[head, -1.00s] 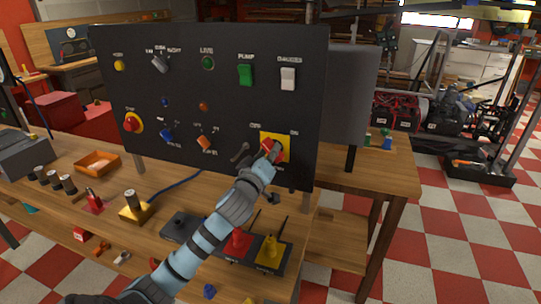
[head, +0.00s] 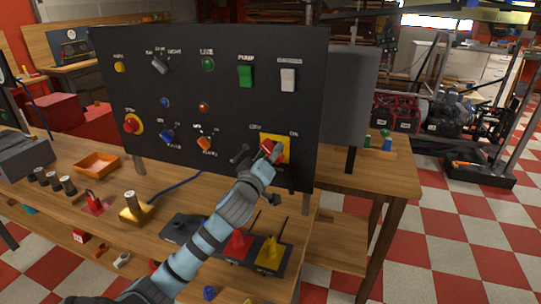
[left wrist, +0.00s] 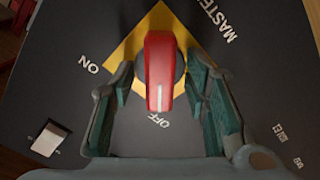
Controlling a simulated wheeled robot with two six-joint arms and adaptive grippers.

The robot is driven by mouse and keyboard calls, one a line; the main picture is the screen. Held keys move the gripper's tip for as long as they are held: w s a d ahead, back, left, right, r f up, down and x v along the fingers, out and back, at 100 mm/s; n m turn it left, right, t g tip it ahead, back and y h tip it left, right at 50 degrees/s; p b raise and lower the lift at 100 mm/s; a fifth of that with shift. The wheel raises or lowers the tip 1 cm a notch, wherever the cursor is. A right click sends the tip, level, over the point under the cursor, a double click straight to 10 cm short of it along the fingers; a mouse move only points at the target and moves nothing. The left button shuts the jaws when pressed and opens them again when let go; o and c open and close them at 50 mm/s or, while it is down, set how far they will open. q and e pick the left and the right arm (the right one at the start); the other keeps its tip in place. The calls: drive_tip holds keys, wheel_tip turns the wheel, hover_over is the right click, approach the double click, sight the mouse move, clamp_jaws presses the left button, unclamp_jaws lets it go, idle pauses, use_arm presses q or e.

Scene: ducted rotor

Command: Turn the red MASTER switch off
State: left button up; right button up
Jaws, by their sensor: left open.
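The red MASTER switch handle (head: 267,146) sits on a yellow plate (head: 286,141) at the lower right of the black panel. In the left wrist view the red handle (left wrist: 160,75) has a white line at its end, and that end points towards the OFF label. The ON label is off to the left. My left gripper (head: 273,152) is at the switch, and in the left wrist view its open fingers (left wrist: 159,88) stand on either side of the handle, with a visible gap on each side. My right gripper is not in view.
The panel (head: 225,110) also carries a green PUMP switch (head: 245,76), a white rocker (head: 288,79), a red stop button (head: 131,125) and several knobs. Below, the wooden bench (head: 175,215) holds an orange tray (head: 97,163) and a red and a yellow joystick-like control.

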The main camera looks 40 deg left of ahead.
use_arm(q)
drive_tip(key=shift+s, duration=0.1)
drive_tip(key=v, duration=1.2)
